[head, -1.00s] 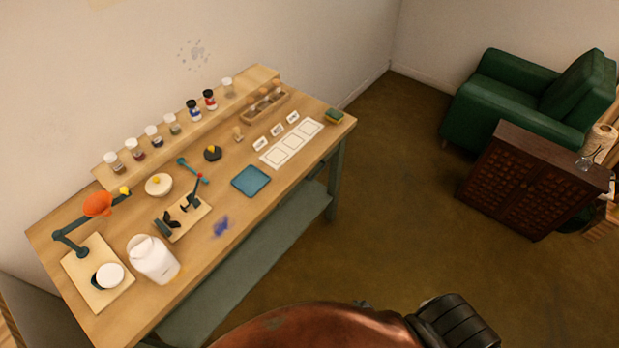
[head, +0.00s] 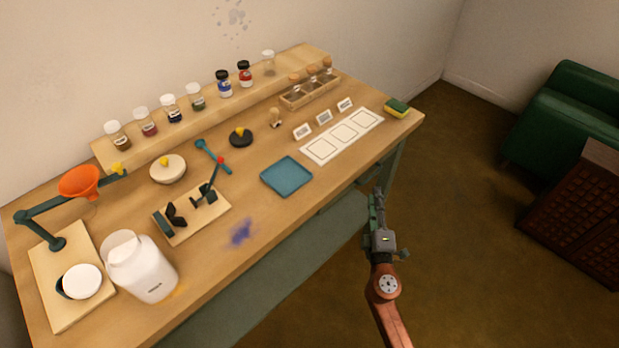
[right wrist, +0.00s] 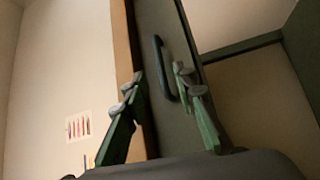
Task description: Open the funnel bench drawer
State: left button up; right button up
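The wooden bench (head: 215,275) with an orange funnel (head: 80,182) on a stand fills the left and middle of the head view. My right gripper (head: 378,195) is at its front edge, towards the right end. In the right wrist view, a grey-green drawer front (right wrist: 180,120) carries a dark bar handle (right wrist: 163,68). My right gripper (right wrist: 157,90) is open there, one finger on each side of the handle in the picture. I cannot tell whether they touch it. The drawer front is hidden under the bench top in the head view. My left gripper is not in view.
A white jug (head: 140,268), a blue tray (head: 287,176) and a clamp stand (head: 190,215) stand on the bench. A sponge (head: 397,107) lies near its right corner. Open floor (head: 470,210) lies right of the bench, before a dark cabinet (head: 580,225) and green armchair (head: 570,115).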

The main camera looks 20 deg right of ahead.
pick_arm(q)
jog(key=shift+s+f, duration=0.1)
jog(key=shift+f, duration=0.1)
pick_arm(e)
jog(key=x, duration=0.7)
jog(key=shift+w+r, duration=0.1)
jog(key=shift+c, duration=0.7)
grip_shut()
